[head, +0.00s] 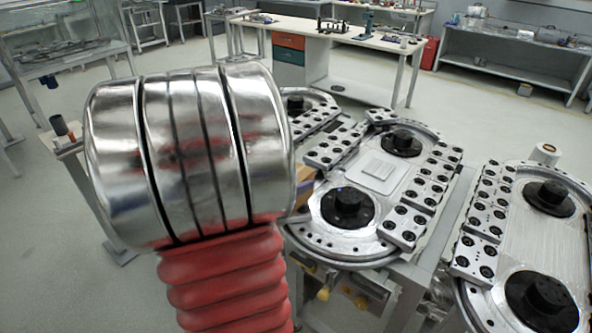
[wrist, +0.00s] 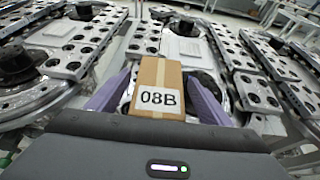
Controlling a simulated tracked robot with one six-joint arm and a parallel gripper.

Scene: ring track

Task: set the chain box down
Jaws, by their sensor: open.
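The chain box (wrist: 158,74) is a brown cardboard box with a white label reading 08B. In the wrist view it sits between the two purple fingers of my gripper (wrist: 157,92). The fingers are spread, one on each side of the box, and the gripper is open. What lies directly under the box is hidden. In the head view a small brown patch, probably the box (head: 304,190), shows at the right edge of my arm. My gripper is hidden there behind the arm.
A ring track (head: 376,185) with black hubs and drilled metal blocks is behind and right of my arm. Another track unit (head: 545,235) stands at the far right. A workbench (head: 340,35) with drawers stands at the back. Open floor (head: 460,110) lies between them.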

